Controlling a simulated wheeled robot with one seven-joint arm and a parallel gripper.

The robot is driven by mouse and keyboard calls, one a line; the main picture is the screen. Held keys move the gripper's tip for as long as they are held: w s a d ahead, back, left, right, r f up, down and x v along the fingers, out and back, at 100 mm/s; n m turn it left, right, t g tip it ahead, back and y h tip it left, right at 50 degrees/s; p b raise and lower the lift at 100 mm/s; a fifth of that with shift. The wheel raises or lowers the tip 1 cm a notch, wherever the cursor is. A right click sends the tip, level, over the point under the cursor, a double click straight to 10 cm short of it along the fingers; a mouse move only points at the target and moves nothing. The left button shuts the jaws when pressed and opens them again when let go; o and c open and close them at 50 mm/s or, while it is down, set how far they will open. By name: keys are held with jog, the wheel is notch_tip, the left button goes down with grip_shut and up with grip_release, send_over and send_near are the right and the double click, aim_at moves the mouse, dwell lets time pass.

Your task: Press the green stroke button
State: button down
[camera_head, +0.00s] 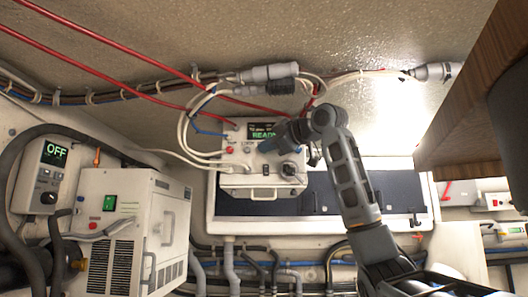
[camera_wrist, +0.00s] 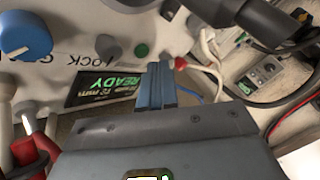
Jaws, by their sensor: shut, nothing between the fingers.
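The control box (camera_head: 238,181) is white, mounted at the centre of the head view, with a lit green READY display (camera_head: 263,132). In the wrist view a small round green button (camera_wrist: 141,50) sits on its pale face, beside a grey button (camera_wrist: 108,46). My gripper (camera_wrist: 158,72) is shut and empty, its blue fingertips just below and slightly right of the green button in the picture. I cannot tell whether they touch the panel. In the head view my gripper (camera_head: 266,147) covers part of the box face, and I cannot make out the green button there.
Cables and grey connectors (camera_head: 268,73) run above the box. A white vented unit (camera_head: 110,240) with a green switch (camera_head: 110,203) stands left. A wooden panel (camera_head: 475,90) overhangs at right.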

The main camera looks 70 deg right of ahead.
jog(key=shift+w+d, duration=0.15)
jog(key=shift+d, duration=0.2)
jog(key=shift+w+d, duration=0.1)
jog(key=shift+d, duration=0.2)
dwell(0.7)
dwell(0.3)
jog(key=shift+s+a, duration=0.3)
jog(key=shift+a, duration=0.4)
jog(key=shift+a+b, duration=0.1)
jog(key=shift+b, duration=0.2)
jog(key=shift+s+a+b, duration=0.25)
jog(key=shift+s+a, duration=0.05)
jog(key=shift+a, duration=0.45)
jog(key=shift+s+a+b, duration=0.3)
jog(key=shift+s+a, duration=0.05)
jog(key=shift+a, duration=0.4)
jog(key=shift+s+a+b, duration=0.25)
jog(key=shift+s+a, duration=0.05)
jog(key=shift+a, duration=0.45)
